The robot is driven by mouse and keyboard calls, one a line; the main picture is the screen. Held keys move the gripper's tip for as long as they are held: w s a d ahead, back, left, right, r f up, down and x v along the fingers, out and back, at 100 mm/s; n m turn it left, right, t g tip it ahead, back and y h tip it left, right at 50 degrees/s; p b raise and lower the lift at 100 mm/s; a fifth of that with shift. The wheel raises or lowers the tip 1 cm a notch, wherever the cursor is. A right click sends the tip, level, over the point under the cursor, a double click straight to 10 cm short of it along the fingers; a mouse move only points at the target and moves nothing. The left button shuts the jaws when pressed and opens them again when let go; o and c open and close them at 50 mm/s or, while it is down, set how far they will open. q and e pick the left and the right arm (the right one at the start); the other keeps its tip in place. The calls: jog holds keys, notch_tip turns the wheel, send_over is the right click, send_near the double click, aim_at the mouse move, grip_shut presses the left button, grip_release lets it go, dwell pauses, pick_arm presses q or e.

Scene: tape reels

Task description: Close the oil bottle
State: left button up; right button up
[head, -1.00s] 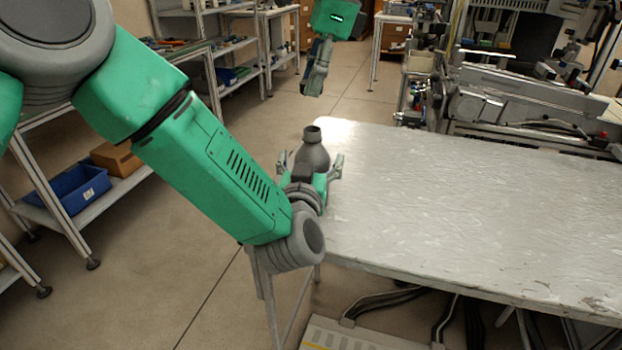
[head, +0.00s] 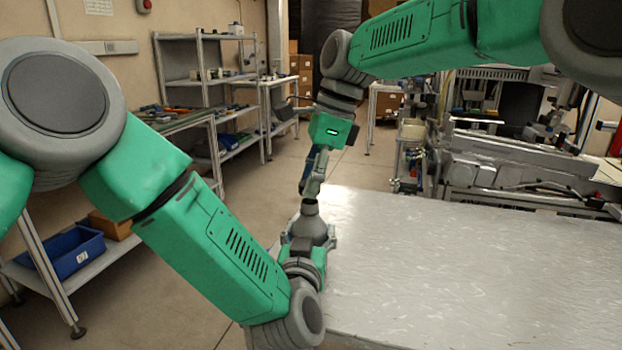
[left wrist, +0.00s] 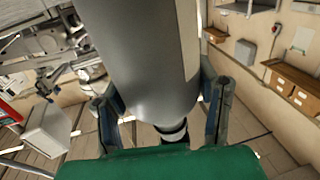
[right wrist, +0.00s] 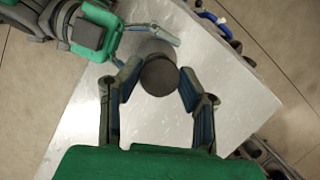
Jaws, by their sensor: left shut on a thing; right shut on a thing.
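In the left wrist view the bottle (left wrist: 148,65) fills the middle, between the two fingers. My right gripper (head: 313,190) points down directly above the bottle's neck. In the right wrist view a dark round cap (right wrist: 159,75) sits between its fingertips, and it is shut on this cap. The cap hides the bottle's mouth from above. I cannot tell whether the cap is seated on the neck.
The metal table (head: 480,270) is bare to the right of the bottle. Shelves (head: 205,80) and a blue bin (head: 70,252) stand at the left. A large machine (head: 510,165) stands behind the table.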

jog(key=shift+f, duration=0.1)
jog(key=shift+f, duration=0.8)
jog(key=shift+f, duration=0.6)
dwell(0.3)
jog(key=m, duration=0.2)
jog(key=shift+s+m+t, duration=0.1)
jog(key=shift+m+t, duration=0.3)
jog(key=m+t, duration=0.1)
jog(key=m, duration=0.2)
jog(key=shift+a+m, duration=0.15)
jog(key=shift+m, duration=0.25)
jog(key=o, duration=0.7)
